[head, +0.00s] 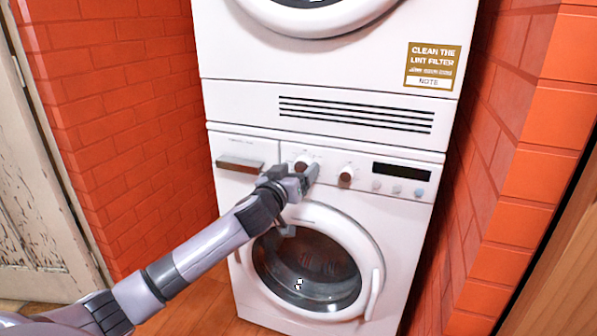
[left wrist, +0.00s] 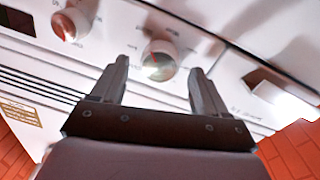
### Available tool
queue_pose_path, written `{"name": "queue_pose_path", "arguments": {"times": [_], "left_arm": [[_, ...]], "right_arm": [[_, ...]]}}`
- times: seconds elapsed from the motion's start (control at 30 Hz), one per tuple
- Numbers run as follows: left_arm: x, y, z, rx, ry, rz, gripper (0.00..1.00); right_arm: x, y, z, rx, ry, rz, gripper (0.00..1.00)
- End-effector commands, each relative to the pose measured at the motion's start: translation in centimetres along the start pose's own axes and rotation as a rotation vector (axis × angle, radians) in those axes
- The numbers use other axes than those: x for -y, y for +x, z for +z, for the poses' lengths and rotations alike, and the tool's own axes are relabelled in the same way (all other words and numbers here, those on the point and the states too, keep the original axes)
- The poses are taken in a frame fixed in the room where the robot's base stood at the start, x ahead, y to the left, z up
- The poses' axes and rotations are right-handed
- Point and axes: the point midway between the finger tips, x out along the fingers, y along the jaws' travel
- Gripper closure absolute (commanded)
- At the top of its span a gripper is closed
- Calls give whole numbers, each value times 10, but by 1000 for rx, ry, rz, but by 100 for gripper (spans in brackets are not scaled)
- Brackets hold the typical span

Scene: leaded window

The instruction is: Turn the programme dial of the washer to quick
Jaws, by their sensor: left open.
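The washer (head: 230,220) is the lower white machine, with its control panel above a round door. Two round dials are on the panel. The left dial (head: 301,162) is partly hidden by my left gripper (head: 309,172); the right dial (head: 346,175) is clear. In the left wrist view, the left dial (left wrist: 160,61) appears between the open fingers of my left gripper (left wrist: 161,68), one on each side. I see no firm contact. The other dial (left wrist: 70,24) is at upper left there. The dial labels are too small to read, so I cannot tell which is the programme dial. My right gripper is not in view.
A dark display (head: 401,171) and several small buttons (head: 397,189) are right of the dials. A drawer handle (head: 240,164) is on the left. A dryer (head: 330,65) is stacked above. Red brick walls (head: 120,90) flank the machines closely.

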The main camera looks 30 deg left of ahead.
Motion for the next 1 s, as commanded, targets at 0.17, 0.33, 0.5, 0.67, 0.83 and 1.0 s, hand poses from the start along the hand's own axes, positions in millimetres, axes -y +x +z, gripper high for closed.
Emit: {"name": "queue_pose_path", "arguments": {"times": [0.17,0.33,0.5,0.67,0.83,1.0], "left_arm": [[0,9,0,0,0,0,26],[0,11,0,0,-1,1,26],[0,10,0,0,0,0,32],[0,10,0,0,0,1,82],[0,10,0,0,3,1,82],[-1,10,-1,3,35,1,82]], "right_arm": [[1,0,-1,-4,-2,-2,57],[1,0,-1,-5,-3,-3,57],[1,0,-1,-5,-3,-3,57],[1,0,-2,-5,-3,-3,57],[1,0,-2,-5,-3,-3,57],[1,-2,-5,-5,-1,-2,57]]}}
